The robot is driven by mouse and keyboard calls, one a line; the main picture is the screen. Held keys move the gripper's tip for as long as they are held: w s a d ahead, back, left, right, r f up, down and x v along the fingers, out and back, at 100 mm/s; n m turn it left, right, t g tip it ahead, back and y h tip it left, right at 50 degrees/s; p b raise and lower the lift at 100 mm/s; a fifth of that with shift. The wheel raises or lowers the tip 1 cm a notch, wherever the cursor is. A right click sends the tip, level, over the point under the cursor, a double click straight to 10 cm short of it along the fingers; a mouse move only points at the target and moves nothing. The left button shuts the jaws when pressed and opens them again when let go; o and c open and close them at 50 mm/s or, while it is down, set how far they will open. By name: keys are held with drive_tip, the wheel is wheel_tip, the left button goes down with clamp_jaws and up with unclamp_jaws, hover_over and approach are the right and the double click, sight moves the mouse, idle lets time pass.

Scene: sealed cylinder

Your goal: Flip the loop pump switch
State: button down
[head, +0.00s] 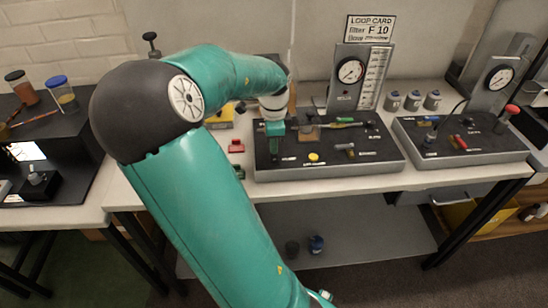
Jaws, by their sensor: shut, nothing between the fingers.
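A dark control panel with a grey edge (330,171) lies on the bench. It carries a yellow round button (314,157), a small grey lever-like control (345,147), a green-handled item (345,124) and several small labels too small to read. I cannot tell which control is the loop pump switch.
A gauge stand (350,75) and a loop card sign (370,29) stand behind the panel. A red block (236,146) lies left of the panel.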

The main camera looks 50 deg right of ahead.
drive_tip(key=shift+f, duration=0.7)
idle(0.4)
drive_tip(key=shift+r, duration=3.5)
